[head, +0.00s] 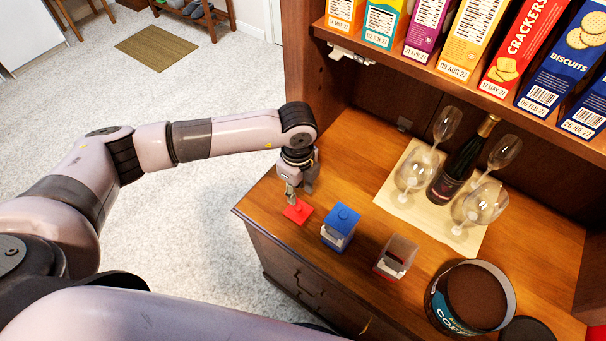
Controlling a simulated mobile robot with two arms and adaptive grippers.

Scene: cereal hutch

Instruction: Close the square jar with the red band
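The square jar with the red band (396,258) stands upright on the wooden counter, with no lid on its top. A flat red square lid (297,212) lies on the counter near its left front edge, to the left of a blue jar. My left gripper (298,191) points down right at the red lid. Its fingers hide part of the lid, and I cannot tell whether they grip it. My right gripper is out of view.
The blue square jar (339,230) with its lid on stands between the red lid and the red-banded jar. An open coffee can (449,312) is at right, beside a dark round lid (527,330). Glasses and a bottle (460,170) stand on a mat behind. A shelf of boxes overhangs.

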